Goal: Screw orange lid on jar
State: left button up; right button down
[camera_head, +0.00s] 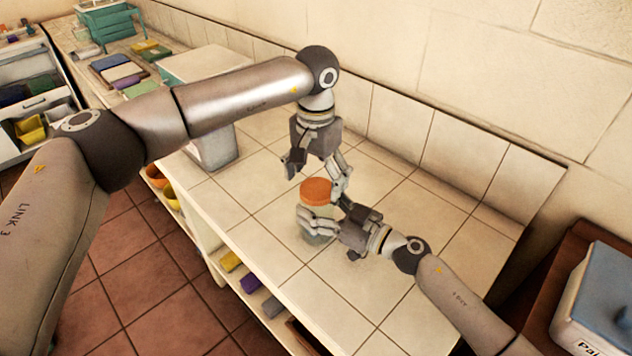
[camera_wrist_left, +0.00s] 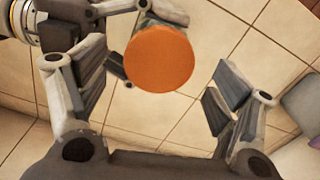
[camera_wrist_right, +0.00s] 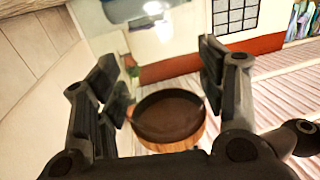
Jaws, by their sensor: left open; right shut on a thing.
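The orange lid (camera_head: 316,190) sits at the top of the pale, see-through jar (camera_head: 318,238), which stands on the tiled counter. I cannot tell how tightly the lid is seated. My right gripper (camera_head: 322,222) is shut around the jar's side, below the lid, and partly hides it. My left gripper (camera_head: 318,176) is open above the lid, pointing down. In the left wrist view the round lid top (camera_wrist_left: 160,58) lies between the spread fingers, nearer the left-hand one, with a wide gap to the right-hand one. In the right wrist view a dark round shape with an orange-brown edge shows between the fingers.
The white tiled counter (camera_head: 270,215) is clear around the jar, with a tiled backsplash (camera_head: 470,160) behind. A white box-like object (camera_head: 205,65) stands farther left. A blue-lidded container (camera_head: 605,300) stands at the right. Coloured items lie on a shelf below the counter.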

pick_arm(q)
notch_tip(320, 180, up, 3)
jog(key=shift+f, duration=0.15)
jog(key=shift+c, duration=0.3)
